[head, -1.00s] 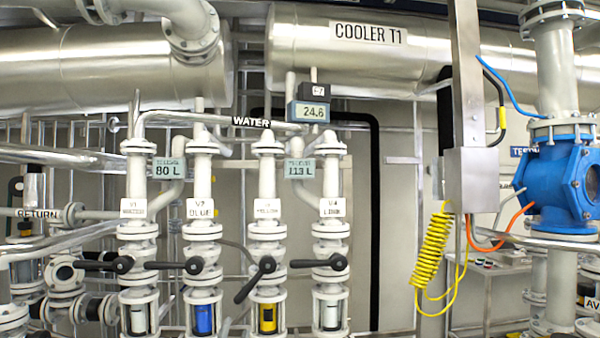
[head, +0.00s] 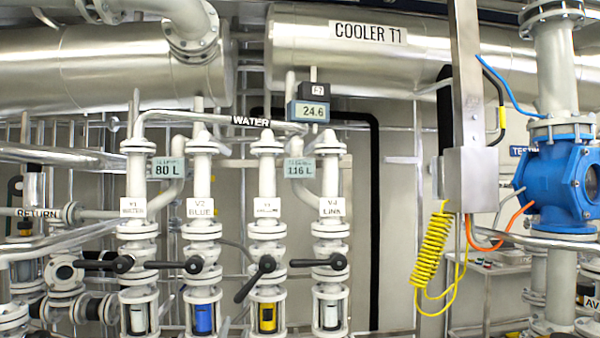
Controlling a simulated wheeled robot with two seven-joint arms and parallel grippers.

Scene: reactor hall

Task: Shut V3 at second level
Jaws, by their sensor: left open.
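Valve V3 (head: 267,231) is the third of the upright valves in the row, with a blurred white label. Its black lever (head: 252,282) slants down to the left from the pivot. Its sight glass has a yellow insert (head: 267,318). The levers of V1 (head: 100,265), V2 (head: 172,266) and V4 (head: 315,263) lie level, pointing left. The left level display (head: 168,168) reads 80 L and the right level display (head: 300,168) reads 116 L. A display above (head: 311,111) reads about 24.6. I can make out neither of my grippers.
A WATER pipe (head: 210,118) runs above the valves, below the COOLER T1 tank (head: 440,50). At the right are a steel post with a box (head: 471,180), a coiled yellow cable (head: 432,250) and a blue valve body (head: 550,188). A RETURN pipe is at left.

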